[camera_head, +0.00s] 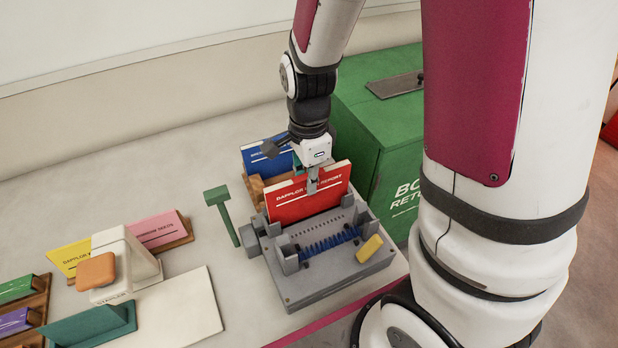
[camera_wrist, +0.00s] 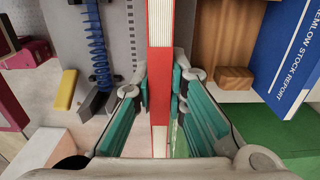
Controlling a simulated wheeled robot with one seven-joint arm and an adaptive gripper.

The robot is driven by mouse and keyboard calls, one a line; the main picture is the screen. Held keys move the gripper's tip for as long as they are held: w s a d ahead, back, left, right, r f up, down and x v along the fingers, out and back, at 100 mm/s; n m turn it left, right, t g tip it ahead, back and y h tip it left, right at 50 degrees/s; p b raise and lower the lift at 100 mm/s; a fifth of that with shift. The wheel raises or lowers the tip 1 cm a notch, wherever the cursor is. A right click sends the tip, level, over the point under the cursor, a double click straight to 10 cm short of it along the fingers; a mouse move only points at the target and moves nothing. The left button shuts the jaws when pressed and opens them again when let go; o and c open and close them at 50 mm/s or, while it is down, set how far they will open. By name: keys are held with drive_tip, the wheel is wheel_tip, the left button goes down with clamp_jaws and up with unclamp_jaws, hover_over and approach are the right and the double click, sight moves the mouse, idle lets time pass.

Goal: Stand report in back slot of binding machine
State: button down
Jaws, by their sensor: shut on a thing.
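A red report (camera_head: 290,204) with white lettering stands upright at the back of the grey binding machine (camera_head: 305,288). My gripper (camera_head: 312,183) is shut on the report's top edge from above. In the wrist view the red report (camera_wrist: 160,60) runs as a narrow upright strip between the teal fingers of my gripper (camera_wrist: 160,92). The report's lower edge is hidden behind the machine's back parts, so I cannot tell whether it rests at the bottom of the back slot. A blue comb (camera_head: 330,243) lies across the machine in front of the report.
A blue stock report (camera_head: 262,160) stands in a wooden holder behind. A green book-return box (camera_head: 385,130) is close on the right.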

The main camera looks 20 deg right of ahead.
drive_tip(key=shift+f+b, duration=0.3)
drive_tip(key=shift+f, duration=0.7)
idle(1.3)
drive_tip(key=c, duration=1.5)
unclamp_jaws()
drive_tip(key=shift+c, duration=0.2)
drive_tip(key=shift+r, duration=0.1)
drive_tip(key=shift+r+p, duration=3.25)
drive_tip(key=shift+r, duration=1.15)
